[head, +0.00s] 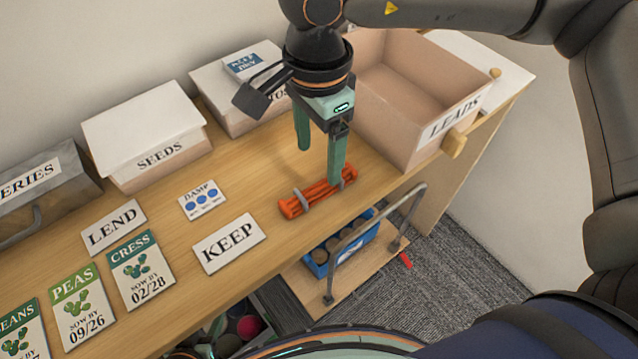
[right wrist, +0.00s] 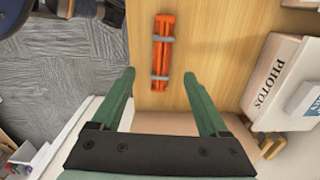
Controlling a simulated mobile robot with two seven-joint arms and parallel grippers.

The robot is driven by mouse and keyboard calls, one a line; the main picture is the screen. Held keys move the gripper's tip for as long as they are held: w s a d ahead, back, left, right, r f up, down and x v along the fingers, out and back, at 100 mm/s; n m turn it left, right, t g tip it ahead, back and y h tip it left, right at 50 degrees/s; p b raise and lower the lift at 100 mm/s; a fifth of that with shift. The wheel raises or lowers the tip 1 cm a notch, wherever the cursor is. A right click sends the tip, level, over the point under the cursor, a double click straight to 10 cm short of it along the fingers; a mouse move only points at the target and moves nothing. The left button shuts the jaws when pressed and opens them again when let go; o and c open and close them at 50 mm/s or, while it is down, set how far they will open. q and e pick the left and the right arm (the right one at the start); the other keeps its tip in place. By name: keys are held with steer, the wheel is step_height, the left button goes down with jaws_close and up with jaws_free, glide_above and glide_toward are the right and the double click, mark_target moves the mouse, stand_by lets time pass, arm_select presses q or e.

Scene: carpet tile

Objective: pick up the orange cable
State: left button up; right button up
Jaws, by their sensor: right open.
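The orange cable (head: 318,192) lies on the wooden tabletop near its front edge, folded into a straight bundle with two grey ties. It also shows in the right wrist view (right wrist: 162,52), beyond the fingertips and roughly between their lines. My right gripper (head: 320,165) has green fingers and is open, pointing down at the cable. In the head view one finger overlaps the right part of the cable; I cannot tell whether it touches. In the right wrist view the gap between the fingers (right wrist: 160,88) is empty. My left gripper is not in view.
An open LEADS box (head: 400,130) stands right of my right gripper. The PHOTOS box (head: 228,105) and SEEDS box (head: 150,150) stand behind. KEEP (head: 229,243) and LEND (head: 114,227) cards and seed packets lie left. Below the edge is a cart with a blue crate (head: 345,243).

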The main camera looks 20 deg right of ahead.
mark_target(319, 185)
step_height(319, 185, down, 8)
steer(key=shift+w+d+r+p, duration=0.1)
steer(key=shift+w+r+p, duration=0.1)
steer(key=shift+p, duration=0.15)
steer(key=shift+c, duration=0.2)
jaws_close()
stand_by(0.4)
